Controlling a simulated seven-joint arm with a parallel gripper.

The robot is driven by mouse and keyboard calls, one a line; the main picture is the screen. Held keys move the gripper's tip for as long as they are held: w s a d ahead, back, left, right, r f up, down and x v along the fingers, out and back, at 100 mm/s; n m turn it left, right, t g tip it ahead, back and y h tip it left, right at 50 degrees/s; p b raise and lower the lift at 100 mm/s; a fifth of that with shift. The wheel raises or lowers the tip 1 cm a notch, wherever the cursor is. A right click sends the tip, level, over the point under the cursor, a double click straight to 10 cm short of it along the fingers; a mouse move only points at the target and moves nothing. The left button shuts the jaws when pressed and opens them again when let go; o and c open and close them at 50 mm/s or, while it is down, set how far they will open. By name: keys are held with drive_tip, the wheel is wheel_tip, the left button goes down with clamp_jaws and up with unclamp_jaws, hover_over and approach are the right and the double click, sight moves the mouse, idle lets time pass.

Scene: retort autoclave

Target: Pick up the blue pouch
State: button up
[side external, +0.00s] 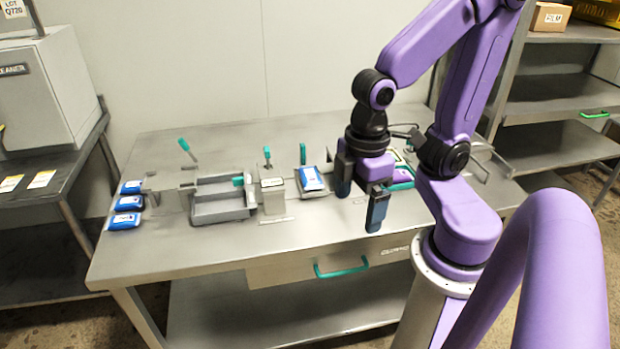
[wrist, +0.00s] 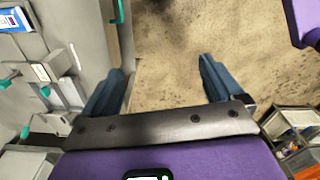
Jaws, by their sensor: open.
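Three blue pouches with white labels lie in a row at the left end of the steel table: a far one (side external: 132,187), a middle one (side external: 128,203) and a near one (side external: 124,221). Another blue pouch (side external: 311,179) with a large white label lies near the table's middle, left of my gripper. A blue-and-white pouch also shows at the upper left corner of the wrist view (wrist: 15,19). My gripper (side external: 360,207) is open and empty, above the table's front part. In the wrist view its fingers (wrist: 160,78) are wide apart with bare floor between them.
The steel table (side external: 190,258) carries a grey tray (side external: 220,214), a metal container (side external: 273,197) and upright teal-handled parts. A drawer with a teal handle (side external: 342,270) is under its front edge. Shelving (side external: 560,90) stands at the right and a grey machine (side external: 45,90) at the left.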

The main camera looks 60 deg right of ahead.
drive_tip(key=w+d+m, duration=0.1)
drive_tip(key=w+m, duration=0.5)
drive_tip(key=w, duration=0.5)
drive_tip(key=m, duration=1.5)
hover_over(310, 173)
wheel_tip(310, 173, down, 6)
drive_tip(key=f, duration=1)
drive_tip(key=shift+s+a, duration=0.1)
drive_tip(key=shift+s, duration=0.1)
drive_tip(key=shift+w+f, duration=0.15)
drive_tip(key=shift+f, duration=3.05)
drive_tip(key=c, duration=1.2)
